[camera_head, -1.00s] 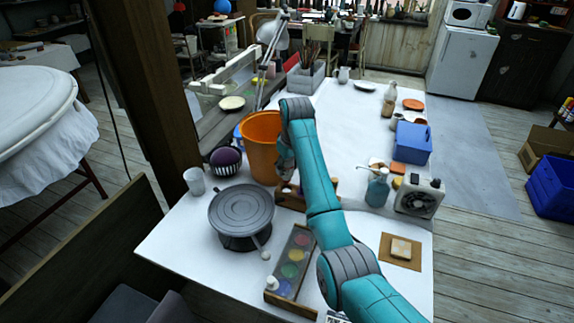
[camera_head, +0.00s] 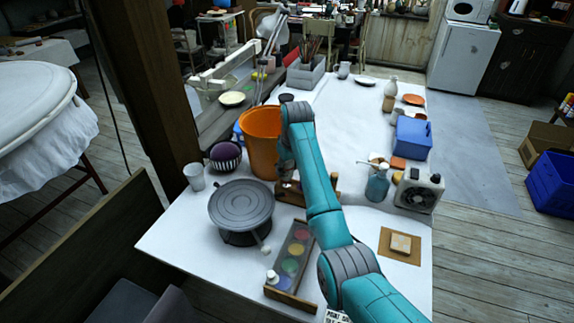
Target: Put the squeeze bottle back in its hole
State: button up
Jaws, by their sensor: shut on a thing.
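A wooden rack (camera_head: 322,193) stands on the white table, mostly behind my teal arm. My gripper (camera_head: 287,183) is low over the rack's left part, just right of the orange bucket. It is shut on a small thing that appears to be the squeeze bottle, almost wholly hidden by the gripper. The fingertips and the rack's holes are too small and dark to make out. I cannot tell whether the bottle is in a hole or above it.
The orange bucket (camera_head: 260,145) stands close on the left. A grey turntable (camera_head: 240,205) and a paint box (camera_head: 291,262) are nearer.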

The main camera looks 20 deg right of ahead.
jog(key=shift+s+x, duration=0.2)
jog(key=shift+x, duration=0.7)
jog(key=shift+f, duration=0.5)
jog(key=o, duration=0.8)
jog(key=shift+c, duration=0.2)
jog(key=v, duration=1.1)
jog(key=shift+r, duration=0.4)
